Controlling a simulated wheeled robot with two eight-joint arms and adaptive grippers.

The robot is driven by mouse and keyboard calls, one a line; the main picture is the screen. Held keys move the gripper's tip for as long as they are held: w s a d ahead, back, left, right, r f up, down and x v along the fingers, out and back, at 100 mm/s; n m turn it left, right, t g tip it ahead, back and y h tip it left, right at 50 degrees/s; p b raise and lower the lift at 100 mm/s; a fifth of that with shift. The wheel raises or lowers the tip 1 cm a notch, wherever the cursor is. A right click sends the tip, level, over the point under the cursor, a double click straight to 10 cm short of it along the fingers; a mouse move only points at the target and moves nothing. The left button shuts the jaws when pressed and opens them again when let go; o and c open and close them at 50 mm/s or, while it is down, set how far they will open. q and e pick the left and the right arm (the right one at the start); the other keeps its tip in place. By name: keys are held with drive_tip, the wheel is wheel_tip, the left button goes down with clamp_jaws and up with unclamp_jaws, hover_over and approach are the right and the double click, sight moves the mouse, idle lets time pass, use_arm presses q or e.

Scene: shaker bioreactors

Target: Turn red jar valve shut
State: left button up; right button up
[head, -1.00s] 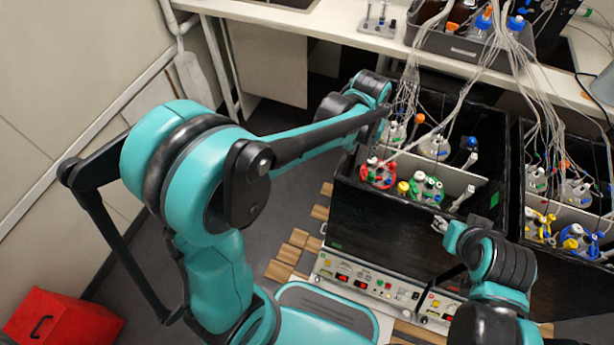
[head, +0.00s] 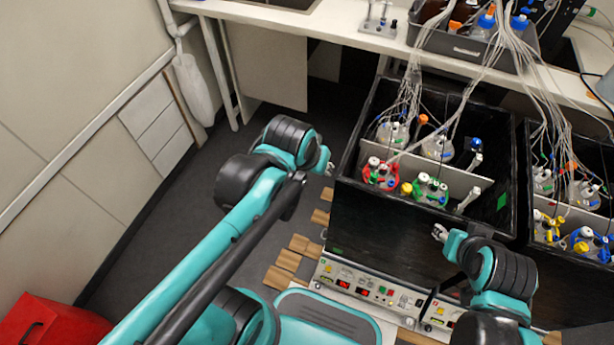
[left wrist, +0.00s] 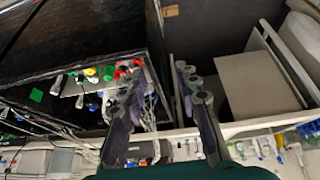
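The red-marked jar (head: 381,174) stands at the front left corner of the left black shaker box (head: 400,222), with white and red fittings on its lid. It also shows in the left wrist view (left wrist: 127,68), partly behind a finger. Its valve is too small to tell its setting. My left gripper (head: 328,168) is outside the box, left of the red jar and apart from it. In the left wrist view its two fingers (left wrist: 158,75) are spread and empty. My right gripper (head: 440,232) is before the box's front wall; its finger opening is too small to judge.
A green-marked jar (head: 430,189) stands right of the red one, with more jars behind. Tubes (head: 465,95) hang from a grey tray (head: 465,48) on the bench. A second black box (head: 570,268) stands right. Floor left of the box is open.

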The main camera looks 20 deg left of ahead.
use_arm(q)
drive_tip(key=shift+s+a+f+t+b, duration=0.15)
drive_tip(key=shift+s+a+f, duration=0.1)
drive_tip(key=shift+s, duration=0.2)
drive_tip(key=shift+s+a+f+t+b, duration=0.1)
drive_tip(key=shift+s+a, duration=0.1)
drive_tip(key=shift+s, duration=0.25)
drive_tip(key=shift+s+a+f+t+b, duration=0.15)
drive_tip(key=shift+s+a+f, duration=0.1)
drive_tip(key=shift+s, duration=0.2)
drive_tip(key=o, duration=0.5)
drive_tip(key=shift+r, duration=0.1)
drive_tip(key=shift+c, duration=0.2)
